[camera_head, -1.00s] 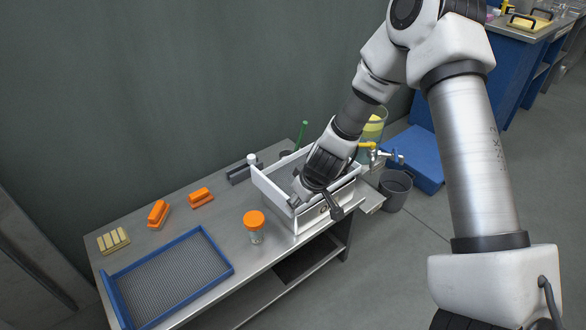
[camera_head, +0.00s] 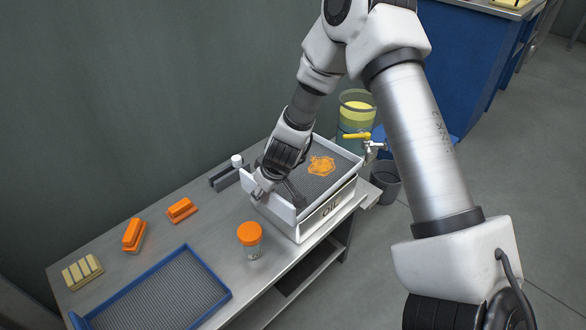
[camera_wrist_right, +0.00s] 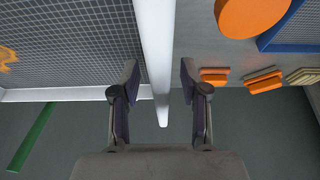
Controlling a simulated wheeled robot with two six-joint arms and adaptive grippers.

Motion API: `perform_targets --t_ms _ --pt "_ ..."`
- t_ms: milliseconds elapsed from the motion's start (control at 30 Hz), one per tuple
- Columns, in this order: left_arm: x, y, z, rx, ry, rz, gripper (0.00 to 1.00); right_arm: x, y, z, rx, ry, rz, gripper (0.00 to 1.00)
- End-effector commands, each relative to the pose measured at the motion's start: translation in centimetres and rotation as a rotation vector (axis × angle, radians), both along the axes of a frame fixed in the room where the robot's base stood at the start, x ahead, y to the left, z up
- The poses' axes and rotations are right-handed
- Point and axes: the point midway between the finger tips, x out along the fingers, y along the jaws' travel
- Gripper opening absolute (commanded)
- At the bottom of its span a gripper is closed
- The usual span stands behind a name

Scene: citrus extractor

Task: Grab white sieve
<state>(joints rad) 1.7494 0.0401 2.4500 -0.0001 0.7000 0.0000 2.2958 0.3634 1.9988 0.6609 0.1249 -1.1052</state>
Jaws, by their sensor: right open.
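The white sieve (camera_head: 335,147) is a white-rimmed tray with a grey mesh. It sits on top of the white box-shaped extractor (camera_head: 318,220) at the table's right end, with orange pulp (camera_head: 321,166) on the mesh. My right gripper (camera_head: 265,192) is at the sieve's left wall. In the right wrist view, the open fingers (camera_wrist_right: 158,85) stand on either side of the white wall (camera_wrist_right: 153,45), with a gap visible on both sides. The mesh (camera_wrist_right: 70,40) lies to the left there. My left gripper is not in view.
A jar with an orange lid (camera_head: 250,235) stands close to the extractor's left. A blue-framed mesh tray (camera_head: 160,290), orange brushes (camera_head: 133,234) and a yellowish block (camera_head: 82,272) lie further left. A container with a yellow tap (camera_head: 356,135) and a grey bucket (camera_head: 385,178) stand at the right.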

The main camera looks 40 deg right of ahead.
Motion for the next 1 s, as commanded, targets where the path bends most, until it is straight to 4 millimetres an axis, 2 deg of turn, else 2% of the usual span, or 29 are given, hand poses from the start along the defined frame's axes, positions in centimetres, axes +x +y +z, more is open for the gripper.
perform_targets --t_ms 33,200,267,333,367,767,1000 --pt "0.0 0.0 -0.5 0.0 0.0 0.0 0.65 0.2 0.0 -0.5 0.0 -0.001 0.0 0.45" --pt "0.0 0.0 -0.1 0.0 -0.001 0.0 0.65 0.2 0.0 -0.2 0.0 -0.001 0.0 0.45" --pt "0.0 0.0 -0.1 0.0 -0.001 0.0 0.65 0.2 0.0 -0.2 0.0 0.0 0.0 0.27" --pt "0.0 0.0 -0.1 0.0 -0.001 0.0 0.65 0.2 0.0 -0.2 0.0 0.0 -0.001 0.02" --pt "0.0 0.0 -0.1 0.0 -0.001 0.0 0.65 0.2 0.0 -0.2 0.0 0.0 -0.001 0.0" --pt "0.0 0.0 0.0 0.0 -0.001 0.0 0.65 0.2 0.0 -0.1 0.0 0.0 0.0 0.0" --pt "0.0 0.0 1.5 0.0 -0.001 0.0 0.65 0.3 0.1 1.3 -0.001 0.0 -0.001 0.0"
